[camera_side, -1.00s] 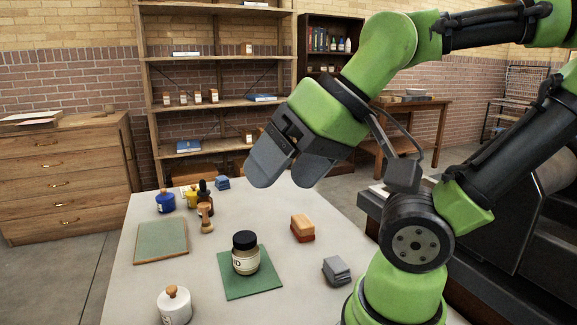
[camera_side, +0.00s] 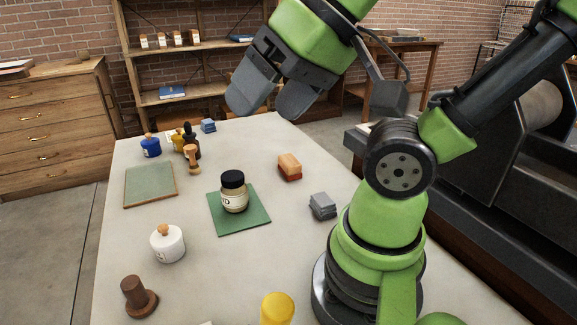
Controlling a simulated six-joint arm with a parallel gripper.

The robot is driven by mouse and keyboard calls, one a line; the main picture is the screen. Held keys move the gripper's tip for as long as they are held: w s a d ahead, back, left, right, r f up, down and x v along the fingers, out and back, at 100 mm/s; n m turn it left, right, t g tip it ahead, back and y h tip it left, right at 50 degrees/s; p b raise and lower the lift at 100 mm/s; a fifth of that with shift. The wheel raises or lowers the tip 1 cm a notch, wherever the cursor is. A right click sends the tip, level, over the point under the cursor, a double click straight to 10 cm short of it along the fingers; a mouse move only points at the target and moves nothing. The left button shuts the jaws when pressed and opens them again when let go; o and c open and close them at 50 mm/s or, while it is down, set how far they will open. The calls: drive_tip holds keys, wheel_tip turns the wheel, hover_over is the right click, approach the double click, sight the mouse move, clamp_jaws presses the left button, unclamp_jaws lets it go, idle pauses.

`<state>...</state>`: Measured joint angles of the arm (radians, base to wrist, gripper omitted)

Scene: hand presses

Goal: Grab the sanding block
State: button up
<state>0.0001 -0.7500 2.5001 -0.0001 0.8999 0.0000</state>
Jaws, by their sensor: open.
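The sanding block (camera_side: 289,166), a small block with a light orange-brown top and a red lower part, lies on the pale table, right of the green mat. My gripper (camera_side: 266,108) is high in the picture, above and slightly left of the block. Its two grey fingers point downward and are apart, with nothing between them. The gripper does not touch the block, and the block is in full view.
A labelled jar with a black lid (camera_side: 234,190) stands on the green mat (camera_side: 258,217). A grey stacked block (camera_side: 322,206) lies near my base. A white lidded pot (camera_side: 167,243), a brown stamp-like tool (camera_side: 137,297) and a yellow object (camera_side: 277,309) stand nearer.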

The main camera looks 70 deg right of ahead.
idle(0.4)
drive_tip(key=o, duration=0.4)
drive_tip(key=w+d+m+g+h, duration=0.2)
drive_tip(key=w+d+m, duration=0.5)
drive_tip(key=w, duration=0.2)
drive_tip(key=m+g, duration=0.5)
drive_tip(key=m, duration=1.1)
hover_over(290, 159)
drive_tip(key=w, duration=0.1)
wheel_tip(290, 159, down, 21)
drive_tip(key=shift+r, duration=0.15)
drive_tip(key=shift+m, duration=0.3)
wheel_tip(290, 159, down, 4)
drive_tip(key=shift+s+f, duration=0.15)
drive_tip(key=shift+f, duration=0.1)
drive_tip(key=shift+s+f, duration=0.15)
drive_tip(key=shift+f, duration=1.35)
drive_tip(key=shift+s+f, duration=0.15)
drive_tip(key=shift+f, duration=1.3)
